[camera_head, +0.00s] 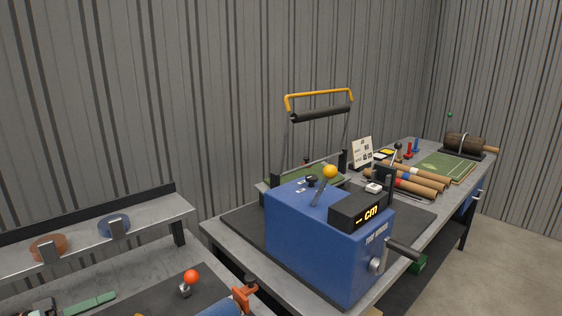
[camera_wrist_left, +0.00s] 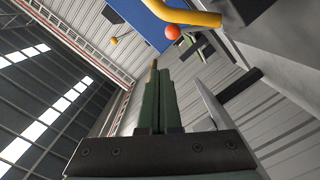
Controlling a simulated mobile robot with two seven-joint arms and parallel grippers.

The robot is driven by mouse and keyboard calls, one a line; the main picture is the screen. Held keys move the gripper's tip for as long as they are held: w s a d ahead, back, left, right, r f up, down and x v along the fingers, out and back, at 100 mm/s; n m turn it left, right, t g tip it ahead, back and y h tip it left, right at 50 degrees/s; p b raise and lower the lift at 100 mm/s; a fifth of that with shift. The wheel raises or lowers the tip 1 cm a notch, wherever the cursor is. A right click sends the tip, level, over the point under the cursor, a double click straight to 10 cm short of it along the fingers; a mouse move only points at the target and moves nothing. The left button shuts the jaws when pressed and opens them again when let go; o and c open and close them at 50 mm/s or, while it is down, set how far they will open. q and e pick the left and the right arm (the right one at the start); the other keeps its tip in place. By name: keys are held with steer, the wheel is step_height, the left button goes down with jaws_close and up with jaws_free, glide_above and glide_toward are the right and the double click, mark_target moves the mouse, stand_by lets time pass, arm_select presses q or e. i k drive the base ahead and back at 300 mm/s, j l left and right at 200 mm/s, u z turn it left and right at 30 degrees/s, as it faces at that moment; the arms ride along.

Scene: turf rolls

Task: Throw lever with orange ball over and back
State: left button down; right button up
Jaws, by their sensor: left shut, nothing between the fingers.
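A lever with an orange-red ball (camera_head: 191,277) stands on a dark mat on the left bench in the head view. Its short metal stem (camera_head: 185,290) rises from the mat. The ball also shows in the left wrist view (camera_wrist_left: 172,32), beyond my fingertips. My left gripper (camera_head: 115,295) comes in from the lower left, its green fingers pointing right, well short of the ball. In the left wrist view the fingers (camera_wrist_left: 154,70) are together, with nothing between them. My right gripper is not in view.
A blue machine (camera_head: 300,235) with a yellow-ball lever (camera_head: 330,172) stands on the right table. An orange clamp (camera_head: 243,297) is right of the orange-ball lever. A raised shelf (camera_head: 150,216) with tape rolls lies behind. A yellow curved bar (camera_wrist_left: 190,17) crosses the wrist view near the ball.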

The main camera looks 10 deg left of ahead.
mark_target(191, 276)
steer(key=k, duration=1.25)
